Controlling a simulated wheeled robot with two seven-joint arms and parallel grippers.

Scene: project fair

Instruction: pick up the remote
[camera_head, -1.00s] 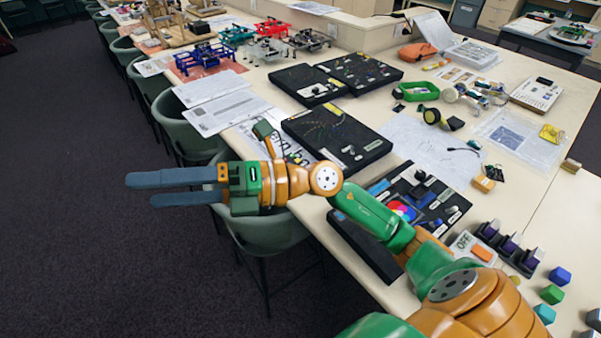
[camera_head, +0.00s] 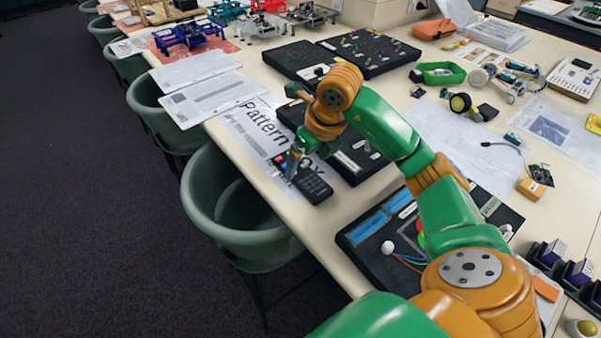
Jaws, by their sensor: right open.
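The dark remote (camera_head: 314,187) with small buttons lies near the table's front edge, by a printed "Pattern Box" sheet (camera_head: 252,128). My right gripper (camera_head: 292,168) points down at the upper left end of the remote. It is open, and its fingers are small and foreshortened in this view. I cannot tell whether they touch the remote or straddle its end. My right arm comes in from the lower right and crosses over the table. My left gripper is not in view.
A black board (camera_head: 358,158) sits right behind the remote, partly hidden by my arm. Another black board with wires (camera_head: 364,258) lies closer. A green chair (camera_head: 205,190) stands against the table edge. Papers (camera_head: 210,95) lie to the upper left.

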